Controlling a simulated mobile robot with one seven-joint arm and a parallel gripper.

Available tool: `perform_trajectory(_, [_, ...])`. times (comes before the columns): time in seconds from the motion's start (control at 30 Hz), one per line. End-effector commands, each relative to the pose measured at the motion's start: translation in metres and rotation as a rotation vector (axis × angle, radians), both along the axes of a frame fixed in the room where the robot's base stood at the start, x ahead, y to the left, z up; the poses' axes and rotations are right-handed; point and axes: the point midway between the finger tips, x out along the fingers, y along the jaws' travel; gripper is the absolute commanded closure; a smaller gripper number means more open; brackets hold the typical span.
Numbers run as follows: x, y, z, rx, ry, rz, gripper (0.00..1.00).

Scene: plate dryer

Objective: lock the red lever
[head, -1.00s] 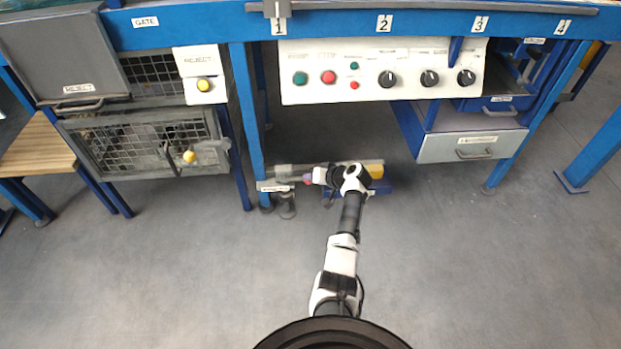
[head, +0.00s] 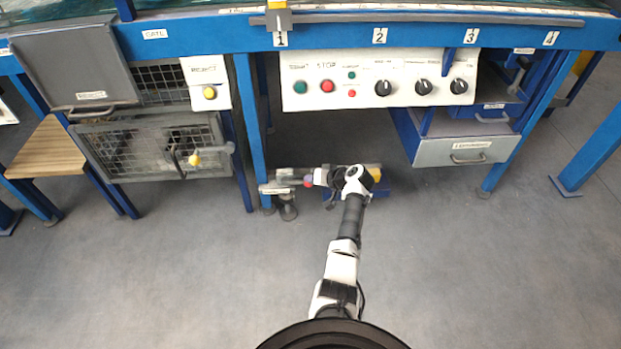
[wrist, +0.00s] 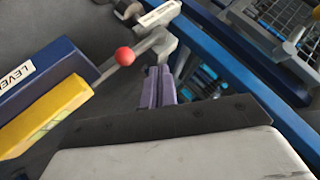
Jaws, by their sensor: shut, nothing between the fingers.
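The red lever's round red knob (wrist: 125,56) shows in the wrist view, with a grey arm running from it to a metal fitting (wrist: 160,40). A thin rod also extends from the knob's lower left. My gripper (wrist: 158,72) has its purple fingers together and empty, just right of and below the knob in that picture. I cannot tell whether the fingers touch the lever's arm behind them. In the head view my gripper (head: 309,181) is low under the bench, at the right end of the grey fitting (head: 284,182). The knob is small and hard to separate from the fingers there.
A blue block labelled LEVER (wrist: 45,75) with a yellow block (wrist: 45,118) lies left of the fingers. A blue bench leg (head: 250,135) stands close by. The control panel (head: 378,80) is above, with the reject cage (head: 150,150) left. The front floor is clear.

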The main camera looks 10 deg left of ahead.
Motion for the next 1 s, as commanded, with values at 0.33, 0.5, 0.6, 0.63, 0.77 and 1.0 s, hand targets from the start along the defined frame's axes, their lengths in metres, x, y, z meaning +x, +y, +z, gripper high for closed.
perform_trajectory(0.33, [-0.024,-0.057,0.029,-0.001,0.001,-0.002,1.00])
perform_trajectory(0.5, [-0.028,-0.066,0.033,-0.001,0.001,-0.001,1.00])
perform_trajectory(0.6, [-0.028,-0.067,0.033,0.000,0.001,0.000,1.00])
perform_trajectory(0.63, [-0.028,-0.066,0.033,0.000,0.001,0.000,1.00])
perform_trajectory(0.77, [-0.028,-0.066,0.033,0.000,0.001,0.000,1.00])
perform_trajectory(1.0, [-0.028,-0.066,0.033,-0.001,0.001,-0.001,1.00])
